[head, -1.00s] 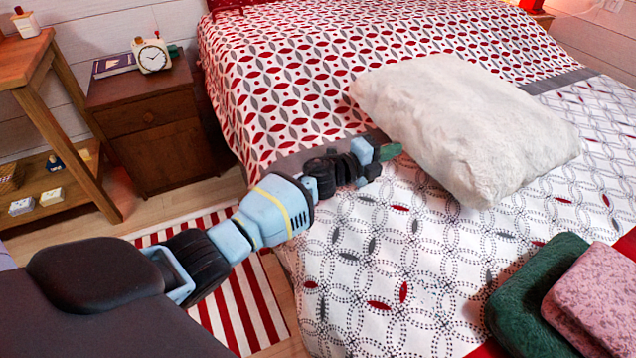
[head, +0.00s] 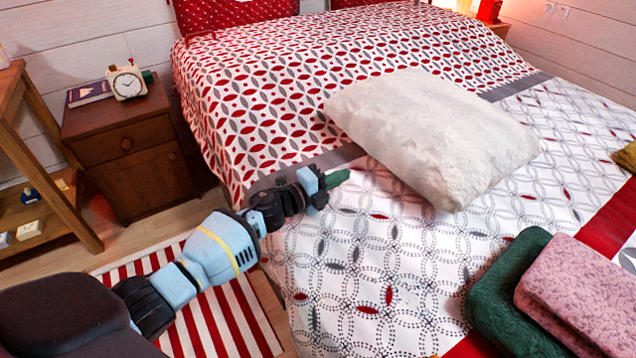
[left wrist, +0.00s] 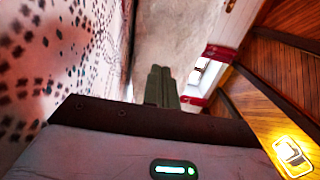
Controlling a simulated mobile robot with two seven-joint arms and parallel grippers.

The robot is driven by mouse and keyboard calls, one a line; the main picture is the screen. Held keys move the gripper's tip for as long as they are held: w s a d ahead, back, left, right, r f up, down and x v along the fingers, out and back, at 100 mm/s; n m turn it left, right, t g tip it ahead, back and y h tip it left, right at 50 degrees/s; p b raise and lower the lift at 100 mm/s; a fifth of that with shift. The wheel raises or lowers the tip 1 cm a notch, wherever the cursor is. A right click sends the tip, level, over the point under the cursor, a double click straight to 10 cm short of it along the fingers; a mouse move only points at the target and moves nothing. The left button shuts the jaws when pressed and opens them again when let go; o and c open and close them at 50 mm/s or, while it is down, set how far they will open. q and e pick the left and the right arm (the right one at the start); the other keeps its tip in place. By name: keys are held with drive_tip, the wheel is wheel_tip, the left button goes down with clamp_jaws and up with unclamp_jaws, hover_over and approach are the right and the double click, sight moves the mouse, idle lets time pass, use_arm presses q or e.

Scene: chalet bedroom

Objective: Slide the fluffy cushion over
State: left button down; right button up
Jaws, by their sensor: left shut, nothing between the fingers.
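The fluffy cushion (head: 432,135) is white and lies flat on the bed, at the centre right of the head view. My left gripper (head: 337,179) is over the bed just left of the cushion's near left side, with its green fingers shut and empty. A small gap shows between the fingertips and the cushion. In the left wrist view the shut fingers (left wrist: 160,86) point at the pale cushion (left wrist: 170,40), which fills the upper middle. My right gripper is not in view.
The bed's patterned cover (head: 370,270) is clear in front of the cushion. Folded green (head: 505,295) and pink (head: 580,290) textiles lie at the near right. A wooden nightstand (head: 130,150) with a clock (head: 127,84) stands left of the bed. A striped rug (head: 215,310) lies on the floor.

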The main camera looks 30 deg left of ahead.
use_arm(q)
drive_tip(key=v, duration=0.5)
drive_tip(key=shift+s+a+p, duration=0.1)
drive_tip(key=shift+p, duration=0.3)
drive_tip(key=shift+s, duration=0.1)
